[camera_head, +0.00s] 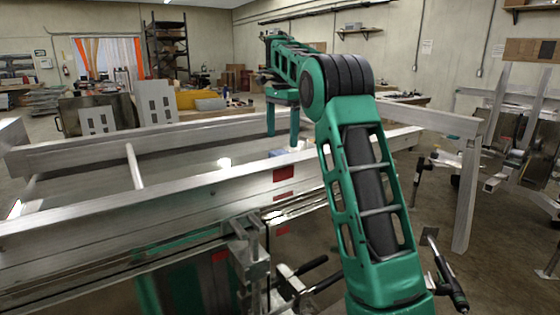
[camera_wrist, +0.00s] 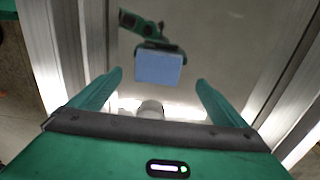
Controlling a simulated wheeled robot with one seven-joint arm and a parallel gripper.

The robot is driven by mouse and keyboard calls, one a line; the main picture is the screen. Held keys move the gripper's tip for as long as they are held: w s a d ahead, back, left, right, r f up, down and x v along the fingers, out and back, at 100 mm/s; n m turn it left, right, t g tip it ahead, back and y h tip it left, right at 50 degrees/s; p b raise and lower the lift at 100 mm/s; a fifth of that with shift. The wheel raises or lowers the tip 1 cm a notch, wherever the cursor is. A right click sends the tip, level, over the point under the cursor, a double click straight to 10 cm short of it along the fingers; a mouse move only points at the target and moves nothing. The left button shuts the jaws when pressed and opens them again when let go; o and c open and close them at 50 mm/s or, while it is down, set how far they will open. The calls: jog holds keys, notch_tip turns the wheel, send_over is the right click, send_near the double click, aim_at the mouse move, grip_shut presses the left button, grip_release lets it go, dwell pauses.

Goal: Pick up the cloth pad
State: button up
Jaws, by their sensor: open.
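The cloth pad is a light-blue rectangle (camera_wrist: 158,68) in the wrist view, over a shiny grey sheet surface. In the head view a small blue patch (camera_head: 277,153) shows below my gripper, behind the near aluminium beam; it looks like the same pad, mostly hidden. My gripper (camera_wrist: 160,78) is open, its two green fingers spread to the left and right of the pad's picture. The pad appears beyond the fingertips, not held. In the head view my gripper (camera_head: 283,128) points down over the trailer frame.
A near aluminium beam (camera_head: 150,203) and a far beam (camera_head: 90,154) border the trailer's shiny bed. A cross tube (camera_head: 134,166) spans it at left. Rails also flank my gripper in the wrist view (camera_wrist: 285,75). Further frames (camera_head: 515,120) stand at right.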

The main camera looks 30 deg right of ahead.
aim_at(283, 153)
jog(key=shift+s+d+f, duration=0.1)
jog(key=shift+s+f, duration=0.05)
jog(key=shift+f, duration=2.85)
jog(key=c, duration=1.1)
